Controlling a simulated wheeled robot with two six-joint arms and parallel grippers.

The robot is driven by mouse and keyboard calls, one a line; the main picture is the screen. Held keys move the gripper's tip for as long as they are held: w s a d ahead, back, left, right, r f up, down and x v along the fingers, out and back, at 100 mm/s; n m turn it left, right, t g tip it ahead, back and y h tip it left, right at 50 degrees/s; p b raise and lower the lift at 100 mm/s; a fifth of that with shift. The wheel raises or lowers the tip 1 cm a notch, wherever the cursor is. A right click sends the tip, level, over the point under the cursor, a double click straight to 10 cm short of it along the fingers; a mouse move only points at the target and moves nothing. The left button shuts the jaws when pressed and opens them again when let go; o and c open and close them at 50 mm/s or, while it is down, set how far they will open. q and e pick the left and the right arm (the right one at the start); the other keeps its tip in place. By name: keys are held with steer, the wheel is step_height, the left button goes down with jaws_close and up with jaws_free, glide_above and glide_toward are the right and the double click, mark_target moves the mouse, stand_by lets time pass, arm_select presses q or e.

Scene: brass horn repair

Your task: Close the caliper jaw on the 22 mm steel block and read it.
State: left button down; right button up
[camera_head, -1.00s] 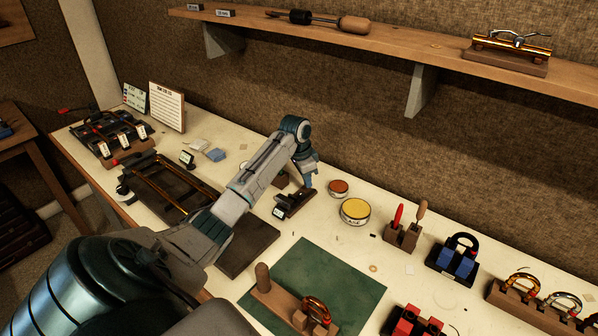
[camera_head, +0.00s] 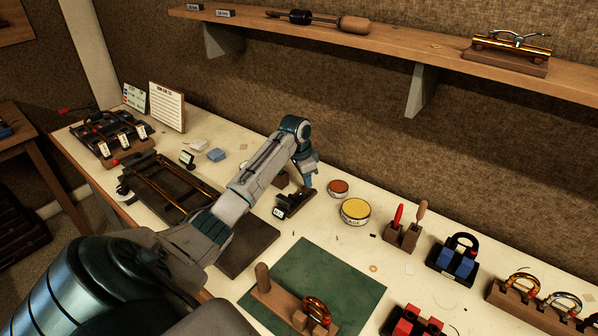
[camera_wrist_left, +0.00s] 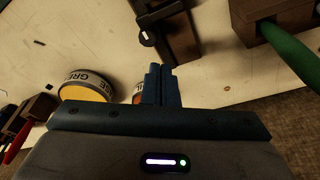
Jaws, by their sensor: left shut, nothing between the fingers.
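A small dark device on a brown base (camera_head: 296,202), which looks like the caliper, sits at mid-bench with a white readout or tag (camera_head: 278,212) at its near end. My left gripper (camera_head: 308,183) is just above its far end and hides part of it. In the left wrist view the fingers (camera_wrist_left: 161,74) are shut together and empty, pointing at the dark base (camera_wrist_left: 180,38) with a round black knob (camera_wrist_left: 147,38). I cannot tell whether they touch it. I cannot make out the steel block or the jaw gap. My right gripper is not in view.
A grease tin (camera_head: 355,211) and a smaller orange-topped tin (camera_head: 338,188) stand right of the gripper. A tool block (camera_head: 402,235) is farther right. A dark tray with brass tubes (camera_head: 168,187) lies left; a green mat (camera_head: 345,283) lies in front. A shelf (camera_head: 390,45) runs above.

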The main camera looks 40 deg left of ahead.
mark_target(302, 193)
arm_select(q)
steer(key=shift+f, duration=0.1)
steer(key=shift+f, duration=1.15)
steer(key=shift+f, duration=0.25)
steer(key=shift+s+d+p, duration=0.15)
steer(key=shift+s+p, duration=1.3)
stand_by(0.5)
steer(key=shift+w, duration=0.3)
steer(key=shift+w, duration=0.35)
step_height(302, 193, up, 8)
steer(key=p, duration=0.8)
stand_by(0.5)
